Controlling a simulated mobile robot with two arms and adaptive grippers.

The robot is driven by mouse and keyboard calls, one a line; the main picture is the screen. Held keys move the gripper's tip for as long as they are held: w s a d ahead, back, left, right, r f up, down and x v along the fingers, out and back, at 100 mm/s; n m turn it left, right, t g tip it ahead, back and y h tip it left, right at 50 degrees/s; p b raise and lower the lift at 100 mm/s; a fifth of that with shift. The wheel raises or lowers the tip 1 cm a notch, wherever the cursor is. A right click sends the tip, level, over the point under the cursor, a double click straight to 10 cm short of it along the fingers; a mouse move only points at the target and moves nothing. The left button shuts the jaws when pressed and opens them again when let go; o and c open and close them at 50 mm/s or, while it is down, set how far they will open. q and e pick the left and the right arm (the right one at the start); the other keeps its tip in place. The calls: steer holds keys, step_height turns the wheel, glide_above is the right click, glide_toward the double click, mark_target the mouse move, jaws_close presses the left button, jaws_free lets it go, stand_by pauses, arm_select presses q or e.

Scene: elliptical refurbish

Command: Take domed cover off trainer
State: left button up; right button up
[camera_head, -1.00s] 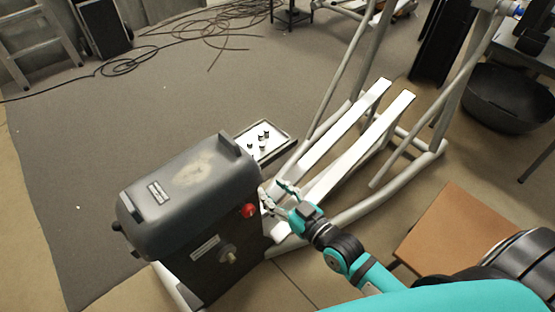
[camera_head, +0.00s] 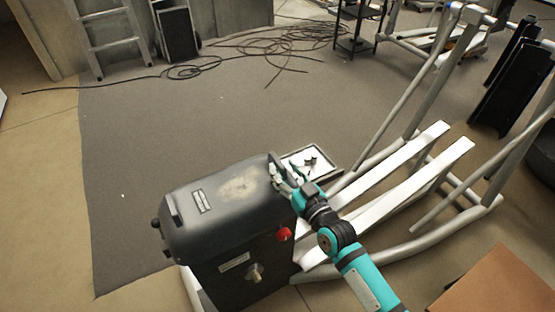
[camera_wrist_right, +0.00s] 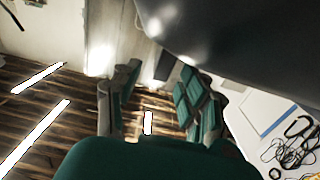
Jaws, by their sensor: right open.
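The domed cover (camera_head: 222,207), dark grey with a pale worn patch and a label, sits on the black body (camera_head: 236,275) of the trainer. It has an upright tab at its left end and another at its right end. My right gripper (camera_head: 283,174) is open at the right-end tab, which it partly hides. I cannot tell whether the fingers touch it. In the right wrist view my gripper (camera_wrist_right: 160,98) shows its two green fingers apart, with the dark cover (camera_wrist_right: 260,40) close by at upper right. My left gripper is not in view.
A red knob (camera_head: 284,234) and a metal knob (camera_head: 254,272) stick out of the trainer's body. A tray with small parts (camera_head: 325,162) lies behind my right gripper. White foot rails (camera_head: 400,175) extend right. Cables (camera_head: 285,40) lie on the mat; much of the mat is clear.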

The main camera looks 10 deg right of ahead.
mark_target(277, 160)
steer(key=shift+x, duration=2.1)
jaws_close()
